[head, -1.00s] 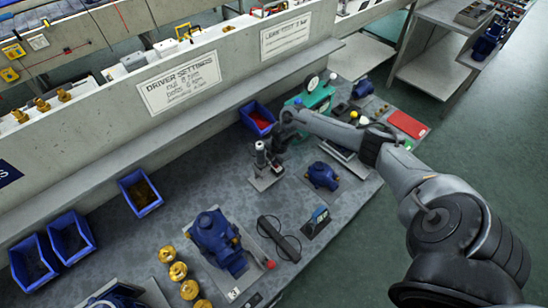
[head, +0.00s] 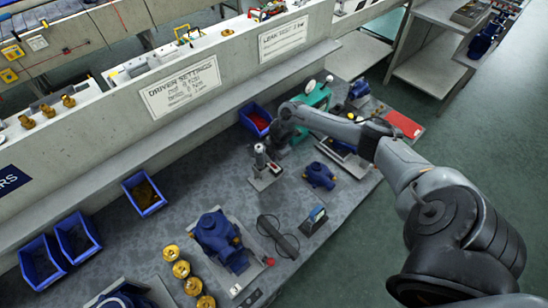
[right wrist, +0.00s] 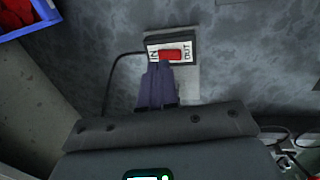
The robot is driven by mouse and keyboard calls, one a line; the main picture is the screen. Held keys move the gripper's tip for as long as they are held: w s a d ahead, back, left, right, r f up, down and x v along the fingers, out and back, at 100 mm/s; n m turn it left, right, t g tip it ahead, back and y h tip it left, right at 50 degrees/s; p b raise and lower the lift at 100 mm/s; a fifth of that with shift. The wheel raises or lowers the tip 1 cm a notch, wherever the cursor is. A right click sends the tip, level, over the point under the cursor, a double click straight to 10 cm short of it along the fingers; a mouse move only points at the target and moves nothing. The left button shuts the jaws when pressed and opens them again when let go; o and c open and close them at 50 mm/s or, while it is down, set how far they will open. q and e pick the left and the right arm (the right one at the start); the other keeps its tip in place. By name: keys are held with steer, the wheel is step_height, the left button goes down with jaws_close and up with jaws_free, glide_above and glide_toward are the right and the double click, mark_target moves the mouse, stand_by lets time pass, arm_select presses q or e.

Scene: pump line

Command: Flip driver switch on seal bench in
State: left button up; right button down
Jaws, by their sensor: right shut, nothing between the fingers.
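The driver switch (right wrist: 157,40) shows in the right wrist view as a dark box on a light plate against the mottled grey bench surface. It has a red rocker (right wrist: 171,54) between an IN label on the left and an OUT label on the right. My right gripper (right wrist: 160,68) is shut and empty, its fingertips overlapping the lower left of the switch by the IN label. I cannot tell whether they touch the rocker. My left gripper is not in view.
A blue pump part (head: 319,175) and a green device (head: 316,97) are nearby. A black cable (right wrist: 108,85) runs left from the switch.

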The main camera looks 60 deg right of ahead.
mark_target(272, 164)
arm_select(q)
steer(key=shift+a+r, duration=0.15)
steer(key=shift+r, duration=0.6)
arm_select(e)
step_height(272, 164, up, 11)
steer(key=w, duration=0.1)
steer(key=shift+w+d+f, duration=0.2)
steer(key=shift+w, duration=0.05)
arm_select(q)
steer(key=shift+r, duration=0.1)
